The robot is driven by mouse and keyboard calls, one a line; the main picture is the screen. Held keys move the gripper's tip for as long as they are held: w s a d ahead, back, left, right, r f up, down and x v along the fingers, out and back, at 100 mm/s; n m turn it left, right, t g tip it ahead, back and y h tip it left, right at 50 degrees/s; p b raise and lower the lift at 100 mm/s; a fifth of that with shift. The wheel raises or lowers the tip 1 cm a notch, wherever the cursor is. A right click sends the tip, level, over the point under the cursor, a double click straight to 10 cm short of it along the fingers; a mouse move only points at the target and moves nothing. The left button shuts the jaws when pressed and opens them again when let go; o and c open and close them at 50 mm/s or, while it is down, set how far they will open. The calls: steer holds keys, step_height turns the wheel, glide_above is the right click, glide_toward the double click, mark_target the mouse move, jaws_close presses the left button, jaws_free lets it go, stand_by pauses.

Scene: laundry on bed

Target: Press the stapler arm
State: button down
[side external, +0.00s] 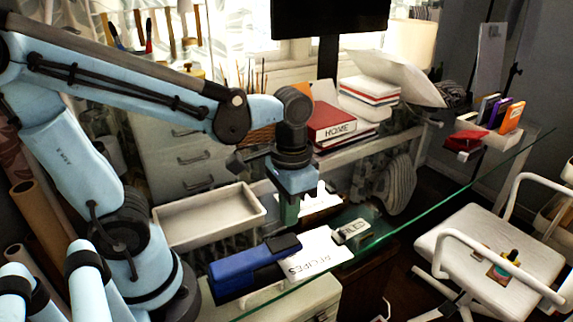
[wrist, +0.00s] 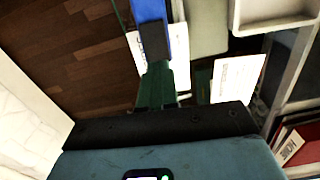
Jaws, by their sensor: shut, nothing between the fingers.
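The stapler (side external: 240,274), a long blue body with a black part at its right end, lies on the glass desk at the front. In the wrist view the stapler (wrist: 150,12) shows at the top, its black part (wrist: 154,42) toward my gripper. My gripper (side external: 289,222) points down just beyond the stapler's right end in the side view. In the wrist view my gripper (wrist: 157,68) is shut and empty, its dark green fingertips close to the black part. Whether they touch it, or how high they are above it, I cannot tell.
A white lettered card (side external: 318,255) lies right of the stapler, with a small labelled block (side external: 352,231) beyond it. A white tray (side external: 210,232) is at the left. The glass edge (side external: 440,199) runs along the right.

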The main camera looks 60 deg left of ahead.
step_height(320, 180, up, 8)
steer(key=shift+w+f, duration=0.2)
steer(key=shift+w, duration=0.25)
stand_by(0.5)
